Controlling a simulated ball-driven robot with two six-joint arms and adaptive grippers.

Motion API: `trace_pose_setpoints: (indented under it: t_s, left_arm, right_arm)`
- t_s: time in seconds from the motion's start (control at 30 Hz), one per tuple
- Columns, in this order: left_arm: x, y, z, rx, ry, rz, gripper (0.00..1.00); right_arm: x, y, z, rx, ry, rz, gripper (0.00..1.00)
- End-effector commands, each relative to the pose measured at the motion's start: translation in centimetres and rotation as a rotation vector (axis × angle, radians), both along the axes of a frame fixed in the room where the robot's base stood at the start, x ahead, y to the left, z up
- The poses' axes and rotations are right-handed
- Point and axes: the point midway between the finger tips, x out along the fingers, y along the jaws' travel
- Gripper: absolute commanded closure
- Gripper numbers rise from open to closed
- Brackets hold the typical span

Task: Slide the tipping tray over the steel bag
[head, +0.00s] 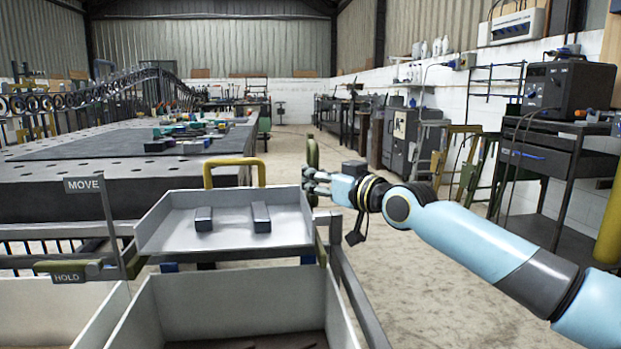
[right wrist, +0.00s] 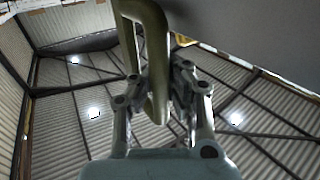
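The tipping tray (head: 167,232) is a shallow grey-white tray in the head view, above two open bins, with two dark blocks (head: 261,216) in it. An olive-green handle (head: 312,158) stands at its right side; how it joins the tray is hidden. My right gripper (head: 316,182) is at this handle. In the right wrist view its fingers (right wrist: 158,92) lie on both sides of the handle (right wrist: 155,45) and appear closed on it. Dark contents (head: 265,341) show in the front middle bin; I cannot tell which thing is the steel bag. My left gripper is not in view.
A post with MOVE (head: 84,185) and HOLD (head: 69,278) plates stands left of the tray; an olive lever (head: 60,266) sits by HOLD. A yellow hoop (head: 235,162) rises behind the tray. A large worktable (head: 110,180) fills the back left.

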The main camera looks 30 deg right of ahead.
Motion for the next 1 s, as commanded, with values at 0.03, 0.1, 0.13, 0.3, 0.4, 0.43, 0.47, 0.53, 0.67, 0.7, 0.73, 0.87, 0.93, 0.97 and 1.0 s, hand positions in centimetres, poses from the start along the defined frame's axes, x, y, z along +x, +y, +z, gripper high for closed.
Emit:
trace_pose_setpoints:
  t_s: [0.03,0.1,0.13,0.3,0.4,0.43,0.47,0.53,0.67,0.7,0.73,0.87,0.93,0.97,1.0]
  left_arm:
    - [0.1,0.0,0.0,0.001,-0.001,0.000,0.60]
    - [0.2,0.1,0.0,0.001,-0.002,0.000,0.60]
    - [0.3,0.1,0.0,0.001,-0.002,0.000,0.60]
    - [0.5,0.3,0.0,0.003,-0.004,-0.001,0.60]
    - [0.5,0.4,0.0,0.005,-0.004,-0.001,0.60]
    - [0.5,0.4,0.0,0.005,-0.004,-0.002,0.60]
    - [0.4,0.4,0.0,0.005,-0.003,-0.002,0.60]
    - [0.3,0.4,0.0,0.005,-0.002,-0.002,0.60]
    - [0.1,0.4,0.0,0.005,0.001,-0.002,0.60]
    - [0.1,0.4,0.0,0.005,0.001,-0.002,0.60]
    - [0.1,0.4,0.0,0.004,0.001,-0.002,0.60]
    - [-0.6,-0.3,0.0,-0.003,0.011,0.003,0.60]
    - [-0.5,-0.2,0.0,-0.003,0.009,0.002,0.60]
    - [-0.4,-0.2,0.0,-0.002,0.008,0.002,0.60]
    - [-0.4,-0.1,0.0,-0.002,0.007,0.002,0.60]
  right_arm:
    - [-0.2,-0.1,-0.7,0.000,0.016,-0.001,1.00]
    - [-0.2,-0.1,-0.8,-0.001,0.016,-0.001,1.00]
    - [-0.2,-0.1,-0.8,-0.001,0.016,-0.001,1.00]
    - [-0.2,-0.2,-0.8,-0.003,0.017,-0.002,1.00]
    - [-0.2,-0.2,-0.7,-0.004,0.016,-0.002,0.81]
    - [-0.2,-0.2,-0.7,-0.004,0.015,-0.002,0.77]
    - [-0.2,-0.2,-0.7,-0.004,0.014,-0.002,0.73]
    - [-0.1,-0.2,-0.6,-0.004,0.012,-0.002,0.64]
    - [-0.1,-0.1,-0.4,-0.004,0.008,-0.002,0.60]
    - [-0.1,-0.1,-0.4,-0.004,0.008,-0.002,0.60]
    - [-0.1,-0.1,-0.3,-0.004,0.008,-0.002,0.60]
    - [-0.1,-0.1,0.0,-0.005,0.004,-0.001,0.60]
    - [-0.1,-0.1,0.6,-0.007,0.003,0.000,0.60]
    - [-0.1,-0.1,1.0,-0.007,0.003,0.001,0.60]
    - [-0.1,-0.1,1.6,-0.007,0.003,0.001,0.60]
